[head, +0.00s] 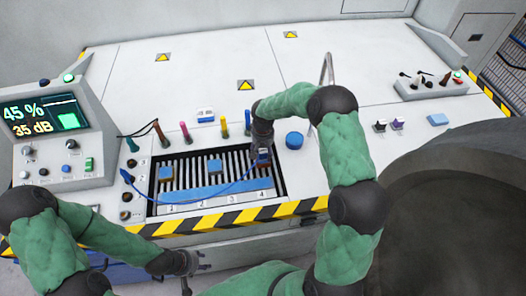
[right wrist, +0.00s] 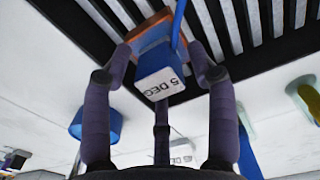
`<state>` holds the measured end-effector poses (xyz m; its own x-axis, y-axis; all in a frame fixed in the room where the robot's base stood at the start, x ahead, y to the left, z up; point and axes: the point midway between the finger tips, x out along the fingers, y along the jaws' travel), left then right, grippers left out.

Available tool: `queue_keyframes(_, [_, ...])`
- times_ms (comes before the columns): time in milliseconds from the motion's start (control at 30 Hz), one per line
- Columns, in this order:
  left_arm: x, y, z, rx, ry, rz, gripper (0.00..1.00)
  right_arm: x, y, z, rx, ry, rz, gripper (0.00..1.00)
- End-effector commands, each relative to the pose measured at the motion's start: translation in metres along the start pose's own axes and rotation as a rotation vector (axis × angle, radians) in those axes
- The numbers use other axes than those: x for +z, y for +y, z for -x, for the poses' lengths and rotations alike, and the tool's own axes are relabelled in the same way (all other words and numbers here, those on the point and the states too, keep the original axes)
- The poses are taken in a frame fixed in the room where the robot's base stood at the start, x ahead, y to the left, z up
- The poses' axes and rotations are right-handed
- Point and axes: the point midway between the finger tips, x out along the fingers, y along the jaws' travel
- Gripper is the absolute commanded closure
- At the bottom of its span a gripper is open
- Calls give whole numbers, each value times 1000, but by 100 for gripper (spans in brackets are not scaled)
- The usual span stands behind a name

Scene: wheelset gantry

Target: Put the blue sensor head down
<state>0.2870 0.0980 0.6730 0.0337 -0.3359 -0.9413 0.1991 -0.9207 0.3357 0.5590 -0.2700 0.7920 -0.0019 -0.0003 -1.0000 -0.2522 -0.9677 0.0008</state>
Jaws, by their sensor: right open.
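The blue sensor head (right wrist: 160,78), marked "5 DEG", has an orange-brown base and a blue cable. In the head view the sensor head (head: 263,160) is at the back right corner of the slatted bed (head: 238,170), partly hidden by my gripper. My right gripper (head: 262,148) is open around it. In the right wrist view the right gripper's fingers (right wrist: 161,80) stand on both sides of the block, which is close to the slats; contact with them is unclear. My left gripper (head: 197,274) is open and empty in front of the console's striped edge.
The display (head: 42,117) reads 45 % and 35 dB. The blue cable (head: 190,200) crosses the bed.

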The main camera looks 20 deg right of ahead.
Motion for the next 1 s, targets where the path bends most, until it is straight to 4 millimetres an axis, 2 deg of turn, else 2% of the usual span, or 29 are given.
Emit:
queue_keyframes(133, [0, 1, 3, 0, 0, 0, 60, 0, 0, 4, 0, 0, 0, 42])
queue_keyframes(267, [0, 3, 8, 0, 0, 0, 60, -1, 0, 21, 0, 2, 0, 42])
queue_keyframes(500, [1, 7, 20, 0, 0, 0, 60, -1, 0, 71, 0, 4, 0, 42])
queue_keyframes(700, [1, 10, 28, 0, 0, 0, 60, 0, 0, 104, -1, 2, -1, 42])
queue_keyframes(833, [1, 11, 30, 0, 0, 0, 60, 0, 0, 117, 0, 1, 0, 42])
queue_keyframes(1000, [1, 11, 31, 0, 0, 0, 60, 0, 0, 123, 0, 0, 0, 42])
